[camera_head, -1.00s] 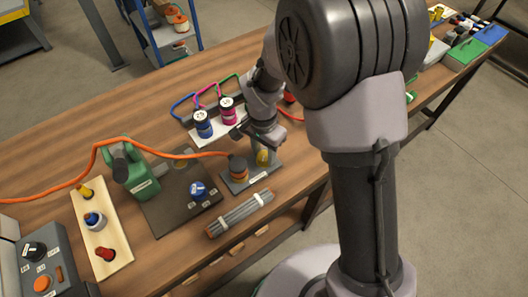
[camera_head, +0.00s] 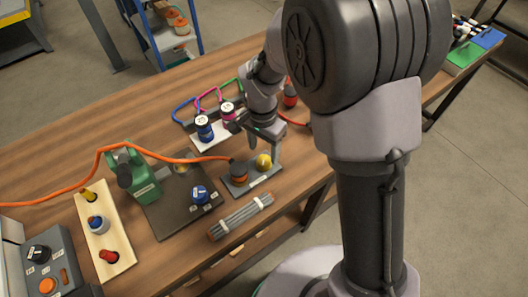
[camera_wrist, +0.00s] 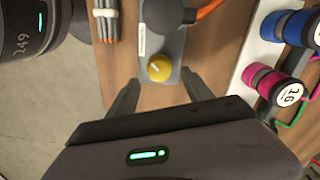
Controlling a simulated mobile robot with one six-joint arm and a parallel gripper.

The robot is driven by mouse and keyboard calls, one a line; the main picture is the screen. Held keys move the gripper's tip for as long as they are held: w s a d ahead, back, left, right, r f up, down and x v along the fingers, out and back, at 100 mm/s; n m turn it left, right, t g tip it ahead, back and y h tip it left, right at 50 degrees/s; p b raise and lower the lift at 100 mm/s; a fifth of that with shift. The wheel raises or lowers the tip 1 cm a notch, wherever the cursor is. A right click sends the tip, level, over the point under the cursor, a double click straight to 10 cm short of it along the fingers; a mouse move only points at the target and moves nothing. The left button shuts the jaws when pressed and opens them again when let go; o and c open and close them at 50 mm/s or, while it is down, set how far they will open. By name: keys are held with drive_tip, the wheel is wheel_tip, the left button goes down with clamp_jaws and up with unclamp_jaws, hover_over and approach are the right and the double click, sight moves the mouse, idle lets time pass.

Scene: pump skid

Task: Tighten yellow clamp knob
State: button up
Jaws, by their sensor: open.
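In the wrist view the knob (camera_wrist: 159,68) is a round yellow disc with a small light mark, at the end of the plate. My gripper (camera_wrist: 158,92) is open and empty, with one finger to each side below the knob in the picture. In the head view my gripper (camera_head: 264,148) is close over the knob; the exact gap cannot be told.
Blue (camera_head: 204,128) and magenta (camera_head: 227,116) labelled cylinders stand on a white plate behind. A bundle of grey rods (camera_head: 241,215) lies in front. An orange hose (camera_head: 75,185) crosses to the dark cylinder. A green pump (camera_head: 140,172) stands on a dark plate to the left.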

sight(263, 158)
wheel_tip(263, 158, up, 13)
drive_tip(key=p, duration=0.4)
drive_tip(key=shift+w+a, duration=0.1)
